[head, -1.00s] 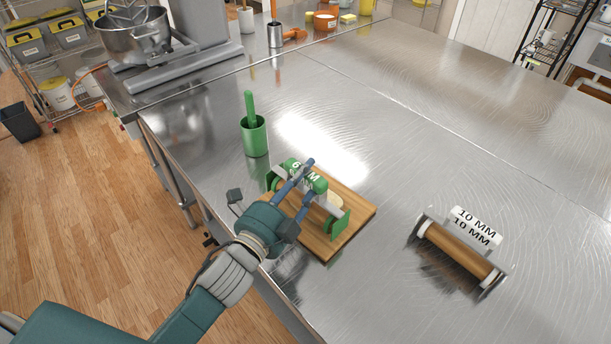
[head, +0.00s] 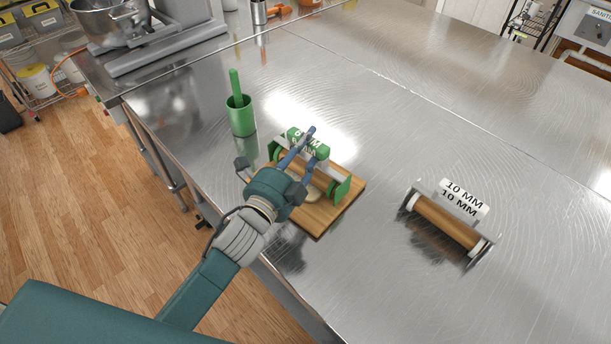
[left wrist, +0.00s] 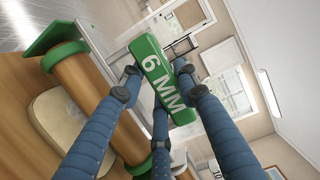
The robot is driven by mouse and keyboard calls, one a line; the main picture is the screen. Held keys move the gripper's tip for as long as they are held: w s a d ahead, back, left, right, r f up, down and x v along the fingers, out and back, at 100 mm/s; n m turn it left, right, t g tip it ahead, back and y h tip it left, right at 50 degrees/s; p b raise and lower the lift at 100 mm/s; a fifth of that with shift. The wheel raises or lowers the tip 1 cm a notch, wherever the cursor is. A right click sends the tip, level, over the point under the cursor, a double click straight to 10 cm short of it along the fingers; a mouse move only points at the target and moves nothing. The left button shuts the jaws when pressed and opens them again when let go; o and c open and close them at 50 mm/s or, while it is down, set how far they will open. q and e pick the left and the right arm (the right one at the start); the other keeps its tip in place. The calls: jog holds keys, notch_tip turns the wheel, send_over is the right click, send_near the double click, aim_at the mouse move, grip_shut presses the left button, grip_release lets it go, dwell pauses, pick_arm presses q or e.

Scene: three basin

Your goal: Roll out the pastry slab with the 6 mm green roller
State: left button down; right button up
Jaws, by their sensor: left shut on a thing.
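The green roller (head: 343,188) has a wooden cylinder, green end plates and a green grip block marked 6 MM; its block fills the middle of the left wrist view (left wrist: 161,82). It stands over the far part of a wooden board (head: 322,226). The pale pastry slab (left wrist: 58,117) lies flat on the board, on the near side of the cylinder, partly hidden by my gripper in the head view. My left gripper (head: 312,143) is shut on the block from above. I cannot tell whether the cylinder touches the slab. My right gripper is not in view.
A second wooden roller (head: 447,222) marked 10 MM rests to the right. A green pot (head: 241,117) with a green stick in it stands behind left of the board. A mixer (head: 150,30) stands at the back left.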

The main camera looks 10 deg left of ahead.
pick_arm(q)
jog(key=shift+f, duration=0.1)
jog(key=shift+w+d, duration=0.4)
jog(key=shift+w, duration=0.3)
jog(key=shift+w+d, duration=0.4)
jog(key=shift+w, duration=0.3)
jog(key=shift+s, duration=0.1)
jog(key=shift+p, duration=0.4)
dwell(0.5)
jog(key=shift+a+f, duration=0.1)
